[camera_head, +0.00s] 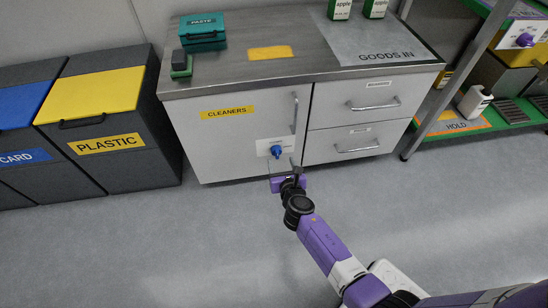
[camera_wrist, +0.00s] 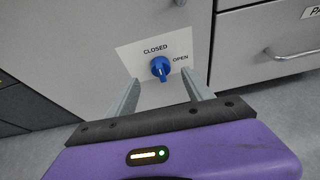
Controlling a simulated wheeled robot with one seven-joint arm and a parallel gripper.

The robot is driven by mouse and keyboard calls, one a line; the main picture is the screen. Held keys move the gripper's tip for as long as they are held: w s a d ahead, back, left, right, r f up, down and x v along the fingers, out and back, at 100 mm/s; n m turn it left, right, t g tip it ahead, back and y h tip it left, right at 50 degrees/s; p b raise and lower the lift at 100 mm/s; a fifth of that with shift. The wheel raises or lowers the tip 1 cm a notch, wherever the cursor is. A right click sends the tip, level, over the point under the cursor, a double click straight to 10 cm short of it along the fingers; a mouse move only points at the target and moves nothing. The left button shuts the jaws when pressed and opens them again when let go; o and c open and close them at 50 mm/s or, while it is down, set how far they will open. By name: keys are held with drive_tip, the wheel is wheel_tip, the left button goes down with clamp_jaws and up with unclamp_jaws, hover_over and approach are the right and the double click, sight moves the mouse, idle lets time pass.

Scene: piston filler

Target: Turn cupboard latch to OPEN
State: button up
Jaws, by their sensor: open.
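The cupboard latch is a blue knob (camera_head: 276,151) on a white plate, low on the grey cupboard door (camera_head: 225,139) labelled CLEANERS. The door is shut. In the wrist view the knob (camera_wrist: 160,67) has CLOSED printed above it and OPEN to its right. Its grip ridge looks roughly upright, in line with CLOSED rather than OPEN. My gripper (camera_wrist: 161,82) is open, its two fingers pointing at the plate, one on each side of the knob's line. The fingers look empty; I cannot tell how far their tips are from the plate. In the head view my gripper (camera_head: 285,172) is just below the knob.
A vertical door handle (camera_head: 294,113) is above and right of the knob. Two drawers (camera_head: 352,140) with bar handles are to the right. The bench top (camera_head: 330,68) holds a teal box (camera_head: 203,30). A yellow-lidded plastic bin (camera_head: 108,145) stands left. The floor in front is clear.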

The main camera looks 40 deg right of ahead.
sight(278, 154)
drive_tip(key=b+x, duration=0.3)
drive_tip(key=x, duration=0.4)
drive_tip(key=shift+s+a+f+b, duration=0.1)
drive_tip(key=shift+f+b, duration=0.05)
drive_tip(key=shift+b, duration=0.25)
drive_tip(key=shift+w+d, duration=0.25)
drive_tip(key=shift+w, duration=0.15)
clamp_jaws()
